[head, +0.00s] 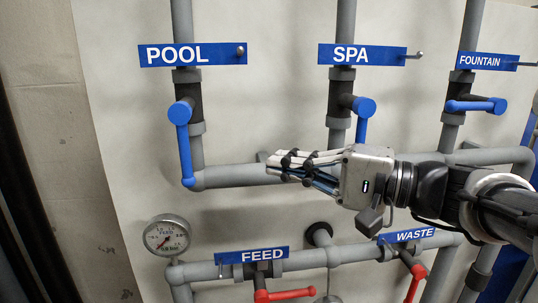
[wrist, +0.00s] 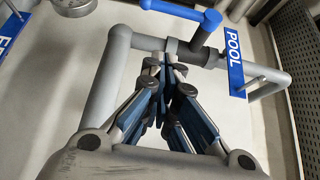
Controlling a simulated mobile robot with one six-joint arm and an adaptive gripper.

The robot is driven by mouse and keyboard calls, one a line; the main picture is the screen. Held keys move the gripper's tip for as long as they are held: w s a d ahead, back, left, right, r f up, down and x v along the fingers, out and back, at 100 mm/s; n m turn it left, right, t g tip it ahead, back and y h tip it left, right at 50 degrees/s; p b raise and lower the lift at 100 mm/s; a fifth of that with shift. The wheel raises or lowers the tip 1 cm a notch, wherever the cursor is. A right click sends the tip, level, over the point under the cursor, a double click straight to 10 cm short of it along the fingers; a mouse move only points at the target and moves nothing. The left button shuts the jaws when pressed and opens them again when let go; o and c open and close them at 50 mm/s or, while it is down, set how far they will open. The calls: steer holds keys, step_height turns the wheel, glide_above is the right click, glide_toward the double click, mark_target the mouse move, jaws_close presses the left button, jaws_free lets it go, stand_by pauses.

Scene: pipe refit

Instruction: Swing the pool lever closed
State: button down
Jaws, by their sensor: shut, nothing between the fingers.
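The pool lever (head: 185,150) is blue and hangs straight down from its round hub, roughly in line with the vertical pipe under the POOL sign (head: 193,53). In the wrist view the lever (wrist: 178,11) shows at the top, beyond my fingertips. My gripper (head: 275,168) is to the right of the lever, over the horizontal pipe in the head view. Its fingers come together with nothing between them, and they are apart from the lever. In the wrist view the closed fingertips (wrist: 168,60) point toward the pool valve.
The spa lever (head: 363,122) hangs down and the fountain lever (head: 476,105) lies across its pipe. Below are a gauge (head: 167,236), the red feed lever (head: 284,295) and the red waste lever (head: 414,284). The board left of the pool lever is clear.

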mark_target(184, 147)
steer(key=s+a+p+x, duration=0.1)
steer(key=s+p+x, duration=0.1)
steer(key=x, duration=0.9)
steer(key=shift+s+a, duration=0.2)
steer(key=shift+s, duration=0.05)
steer(key=shift+f, duration=0.1)
steer(key=shift+a+f+b, duration=0.1)
steer(key=shift+f+b, duration=0.05)
steer(key=shift+b, duration=0.35)
steer(key=shift+s+a+b, duration=0.1)
steer(key=shift+a+b, duration=0.05)
steer(key=shift+b, duration=0.45)
